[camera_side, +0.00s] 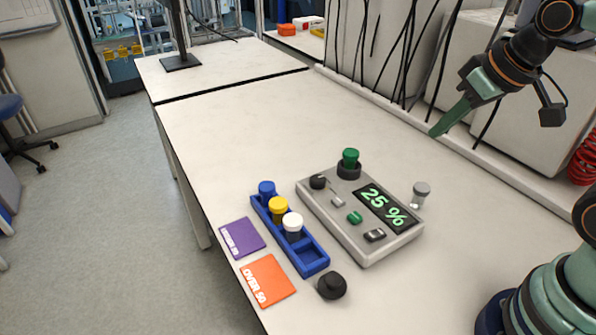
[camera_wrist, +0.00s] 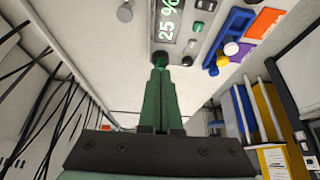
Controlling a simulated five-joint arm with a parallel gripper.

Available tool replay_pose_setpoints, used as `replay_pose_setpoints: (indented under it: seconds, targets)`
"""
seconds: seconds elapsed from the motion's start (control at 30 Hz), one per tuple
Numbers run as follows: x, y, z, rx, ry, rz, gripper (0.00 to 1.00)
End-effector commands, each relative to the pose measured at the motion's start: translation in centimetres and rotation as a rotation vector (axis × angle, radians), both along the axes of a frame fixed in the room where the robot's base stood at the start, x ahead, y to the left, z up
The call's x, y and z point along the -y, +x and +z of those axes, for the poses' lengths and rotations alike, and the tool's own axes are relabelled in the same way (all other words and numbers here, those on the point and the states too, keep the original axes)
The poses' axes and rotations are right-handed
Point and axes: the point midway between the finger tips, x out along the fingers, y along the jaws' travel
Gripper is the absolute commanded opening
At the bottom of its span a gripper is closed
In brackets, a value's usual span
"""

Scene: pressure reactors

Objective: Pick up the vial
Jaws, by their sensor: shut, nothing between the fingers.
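My gripper (camera_side: 434,133) is shut and empty, raised above the back of the table to the right of the reactor. In the wrist view its green fingers (camera_wrist: 160,72) are together. A clear vial with a grey cap (camera_side: 420,194) stands on the table just right of the reactor, apart from my gripper; its cap also shows in the wrist view (camera_wrist: 125,12). A green-capped vial (camera_side: 350,158) sits in the reactor's black socket. Blue-capped (camera_side: 267,188), yellow-capped (camera_side: 279,207) and white-capped (camera_side: 292,224) vials stand in a blue rack (camera_side: 311,259). Which vial is meant is unclear.
The grey reactor box (camera_side: 347,236) shows "25 %" and has knobs and buttons. A purple card (camera_side: 242,238), an orange "OVER 50" card (camera_side: 267,281) and a black round knob-like object (camera_side: 332,286) lie near the front edge. Black cables hang behind.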

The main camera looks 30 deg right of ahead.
Motion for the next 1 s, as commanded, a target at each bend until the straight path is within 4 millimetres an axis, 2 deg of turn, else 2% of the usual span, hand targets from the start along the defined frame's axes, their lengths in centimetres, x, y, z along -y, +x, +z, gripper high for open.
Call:
replay_pose_setpoints:
  seconds: [0.23, 0.27, 0.3, 0.43, 0.47, 0.8, 0.93, 1.0]
  targets:
    - [0.0, 0.0, 0.0, 0.0, 0.0, 0.0, 0.0]
    - [0.0, 0.0, 0.0, 0.0, 0.0, 0.0, 0.08]
    - [0.0, 0.0, 0.0, 0.0, 0.0, 0.0, 0.23]
    - [0.0, 0.0, 0.0, 0.0, 0.0, 0.0, 0.73]
    - [0.0, 0.0, 0.0, 0.0, 0.0, 0.0, 0.8]
    - [0.0, 0.2, 0.1, -0.004, -0.004, 0.008, 0.8]
    - [-0.1, 1.2, 0.7, -0.036, -0.032, 0.064, 0.8]
    - [-0.1, 2.4, 1.2, -0.065, -0.059, 0.123, 0.8]
